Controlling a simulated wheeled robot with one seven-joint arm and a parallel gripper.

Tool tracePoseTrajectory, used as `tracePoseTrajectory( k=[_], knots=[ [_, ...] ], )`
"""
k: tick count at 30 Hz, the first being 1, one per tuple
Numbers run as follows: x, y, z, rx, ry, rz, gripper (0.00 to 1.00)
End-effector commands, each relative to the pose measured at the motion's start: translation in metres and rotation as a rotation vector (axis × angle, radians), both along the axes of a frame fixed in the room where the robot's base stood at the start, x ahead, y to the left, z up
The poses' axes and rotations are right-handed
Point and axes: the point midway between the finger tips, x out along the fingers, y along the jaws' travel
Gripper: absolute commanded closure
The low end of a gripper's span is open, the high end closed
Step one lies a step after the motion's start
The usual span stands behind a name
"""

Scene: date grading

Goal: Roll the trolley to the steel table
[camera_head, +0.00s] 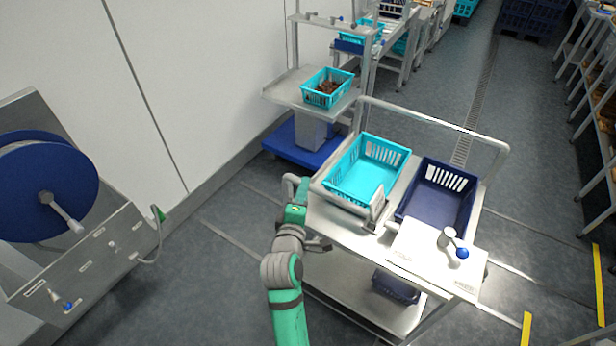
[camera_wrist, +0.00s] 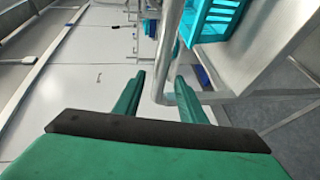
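The trolley (camera_head: 333,217) is a pale metal cart with a lower shelf and a raised tubular rail at its far side. It carries a turquoise crate (camera_head: 362,196) and a navy crate (camera_head: 410,208), both empty. My gripper (camera_wrist: 160,84) is at the trolley's left end. In the wrist view its two green fingers are apart, with a bent metal tube (camera_wrist: 168,55) showing between them. I cannot tell whether either finger touches the tube.
A turquoise crate of dates (camera_head: 345,97) is on that table, above a blue base (camera_head: 280,142). Racks (camera_head: 598,85) line the right side. Open floor (camera_head: 535,160) lies right of the trolley, with yellow marks (camera_head: 598,285).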

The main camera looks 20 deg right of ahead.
Motion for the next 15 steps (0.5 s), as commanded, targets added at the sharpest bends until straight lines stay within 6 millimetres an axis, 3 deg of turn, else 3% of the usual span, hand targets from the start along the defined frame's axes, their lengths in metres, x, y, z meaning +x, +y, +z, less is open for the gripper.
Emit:
tracePoseTrajectory(
  k=[6,15],
  knots=[
    [0.035,-0.02,-0.007,0.0,-0.001,-0.001,0.63],
    [0.063,-0.036,-0.013,0.0,-0.001,-0.001,0.63]
  ],
)
